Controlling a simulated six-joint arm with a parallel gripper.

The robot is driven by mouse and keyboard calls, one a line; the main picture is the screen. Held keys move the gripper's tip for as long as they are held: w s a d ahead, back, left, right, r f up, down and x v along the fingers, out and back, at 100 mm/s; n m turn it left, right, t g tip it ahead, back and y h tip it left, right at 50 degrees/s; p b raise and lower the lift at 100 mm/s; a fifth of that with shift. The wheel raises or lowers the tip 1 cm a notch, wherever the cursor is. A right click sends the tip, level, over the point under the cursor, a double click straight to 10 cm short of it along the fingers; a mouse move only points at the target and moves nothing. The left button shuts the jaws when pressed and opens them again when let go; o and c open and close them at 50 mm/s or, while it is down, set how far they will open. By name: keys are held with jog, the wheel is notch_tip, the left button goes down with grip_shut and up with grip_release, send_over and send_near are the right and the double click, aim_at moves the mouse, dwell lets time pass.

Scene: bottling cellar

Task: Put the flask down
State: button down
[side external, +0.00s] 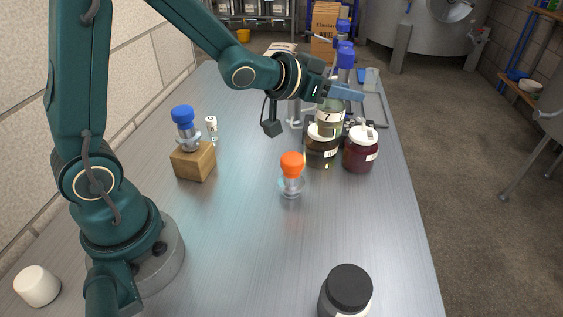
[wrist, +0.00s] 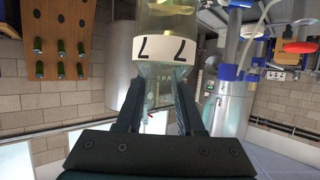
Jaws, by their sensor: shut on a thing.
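In the wrist view the labelled flask (wrist: 163,50) shows between my two fingers (wrist: 160,95), upside down in the picture. Its lower end overlaps a dark brown jar (side external: 322,150) in the side view, so I cannot tell how far its base is from the table (side external: 240,230).
A dark red jar (side external: 360,152) stands right of the brown jar. An orange-capped flask (side external: 291,176) stands nearer. A wooden block (side external: 194,162) holds a blue-capped flask. A white vial (side external: 211,124) and black-lidded jar (side external: 347,288) also stand there. The near middle of the table is clear.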

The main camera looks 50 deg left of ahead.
jog(key=s+d+f+m+g+h, duration=0.1)
jog(key=s+d+m+g+h, duration=0.1)
jog(key=s+d+m+h, duration=0.35)
jog(key=s+d+m+g+h, duration=0.2)
jog(key=d+m+h, duration=0.1)
jog(key=d, duration=0.6)
jog(key=shift+n, duration=0.25)
jog(key=shift+s+f, duration=0.2)
jog(key=shift+f, duration=4.95)
jog(key=shift+f, duration=0.15)
jog(key=c, duration=0.5)
grip_release()
